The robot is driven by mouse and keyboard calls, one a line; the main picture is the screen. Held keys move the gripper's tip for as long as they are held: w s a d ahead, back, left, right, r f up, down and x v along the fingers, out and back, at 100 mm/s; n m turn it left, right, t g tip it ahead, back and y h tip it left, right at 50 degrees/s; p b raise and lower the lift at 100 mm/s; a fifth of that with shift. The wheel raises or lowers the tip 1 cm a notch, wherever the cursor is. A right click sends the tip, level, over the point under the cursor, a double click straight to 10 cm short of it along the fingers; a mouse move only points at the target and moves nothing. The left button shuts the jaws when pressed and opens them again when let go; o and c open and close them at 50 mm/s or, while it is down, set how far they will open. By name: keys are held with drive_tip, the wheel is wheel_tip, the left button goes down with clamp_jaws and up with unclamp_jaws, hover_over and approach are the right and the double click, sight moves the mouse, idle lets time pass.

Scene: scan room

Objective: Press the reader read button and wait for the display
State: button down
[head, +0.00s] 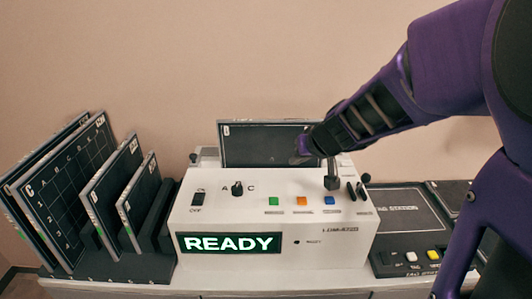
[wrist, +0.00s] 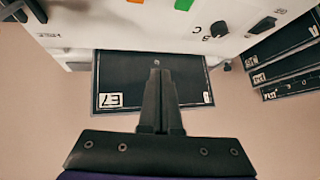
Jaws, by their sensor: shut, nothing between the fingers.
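The white reader (head: 225,215) stands on the bench, and its lit display (head: 229,243) reads "READY". Its top has a green button (head: 273,201), an orange button (head: 301,201) and a blue button (head: 329,202); their labels are too small to read. My gripper (head: 300,157) is shut and empty behind the button row, in front of the dark plate at the back. In the wrist view my gripper (wrist: 158,68) overlaps the plate marked E7 (wrist: 120,80). The green button (wrist: 183,4) and part of the orange one show at that view's top edge, apart from the fingers.
A black lever (head: 332,182) stands behind the blue button, close to my gripper. A selector knob (head: 237,188) and an on/off switch (head: 198,198) are on the left. Racked dark plates (head: 70,160) stand left of the reader; a tag station (head: 405,220) lies to its right.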

drive_tip(key=a+m, duration=0.1)
drive_tip(key=a+m+y, duration=0.1)
drive_tip(key=a, duration=0.1)
drive_tip(key=s+a+m+y, duration=0.1)
drive_tip(key=a, duration=0.1)
drive_tip(key=shift+m+g, duration=0.3)
drive_tip(key=shift+f, duration=0.1)
drive_tip(key=b, duration=0.6)
hover_over(276, 203)
wheel_tip(276, 203, down, 7)
drive_tip(key=shift+f, duration=0.15)
drive_tip(key=shift+f+b, duration=0.7)
drive_tip(key=shift+f, duration=0.1)
idle(0.9)
drive_tip(key=shift+f+b, duration=0.35)
drive_tip(key=shift+b, duration=0.35)
drive_tip(key=shift+f+b, duration=0.45)
drive_tip(key=shift+f, duration=0.05)
idle(0.4)
idle(0.3)
drive_tip(key=shift+r+p, duration=0.65)
drive_tip(key=shift+r, duration=0.3)
